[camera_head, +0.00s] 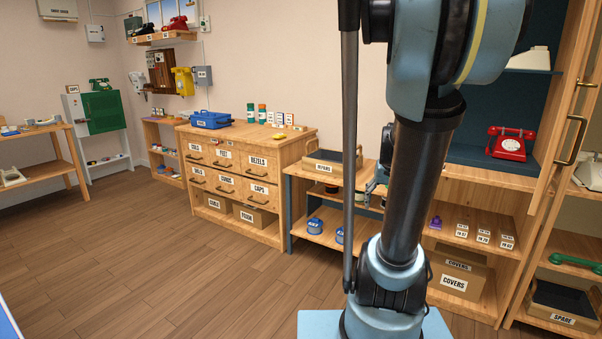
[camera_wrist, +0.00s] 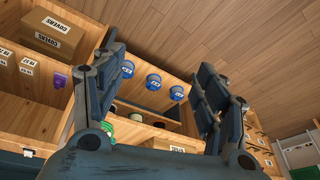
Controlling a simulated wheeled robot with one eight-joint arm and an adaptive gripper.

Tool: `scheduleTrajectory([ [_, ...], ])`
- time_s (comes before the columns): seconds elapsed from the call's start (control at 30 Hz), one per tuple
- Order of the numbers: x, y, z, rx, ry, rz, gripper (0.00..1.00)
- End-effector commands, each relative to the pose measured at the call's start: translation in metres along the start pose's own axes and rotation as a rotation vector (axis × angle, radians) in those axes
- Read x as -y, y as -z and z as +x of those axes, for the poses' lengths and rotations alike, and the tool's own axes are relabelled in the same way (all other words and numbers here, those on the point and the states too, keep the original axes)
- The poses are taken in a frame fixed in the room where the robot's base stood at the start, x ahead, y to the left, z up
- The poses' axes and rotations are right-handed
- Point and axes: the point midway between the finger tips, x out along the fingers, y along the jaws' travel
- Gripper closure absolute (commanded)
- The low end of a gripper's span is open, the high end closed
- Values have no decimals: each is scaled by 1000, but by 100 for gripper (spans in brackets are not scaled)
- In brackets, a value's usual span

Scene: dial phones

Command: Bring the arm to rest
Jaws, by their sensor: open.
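My arm stands upright in the middle right of the head view, its blue and black links hiding part of the shelves behind. My gripper (camera_wrist: 160,58) shows in the wrist view with its two dark blue fingers wide apart and nothing between them. The gripper appears apart from these things. In the head view it is mostly hidden behind my arm, near the shelf unit.
A tall cabinet holds a red phone (camera_head: 509,143), small labelled boxes and a COVERS box (camera_head: 459,281). A wooden drawer chest (camera_head: 243,178) carries a blue toolbox (camera_head: 211,119). The wooden floor (camera_head: 150,262) at left is clear.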

Motion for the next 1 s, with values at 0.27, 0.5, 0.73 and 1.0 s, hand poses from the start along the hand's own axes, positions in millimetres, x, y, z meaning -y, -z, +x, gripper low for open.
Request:
scheduleTrajectory([
  [0.27, 29, -68, -11, 40, -3, -65, 34],
  [0.5, 43, -126, -12, 71, -10, -118, 34],
  [0.73, 48, -173, -6, 96, -19, -163, 34],
  [1.0, 46, -196, -1, 109, -25, -187, 34],
])
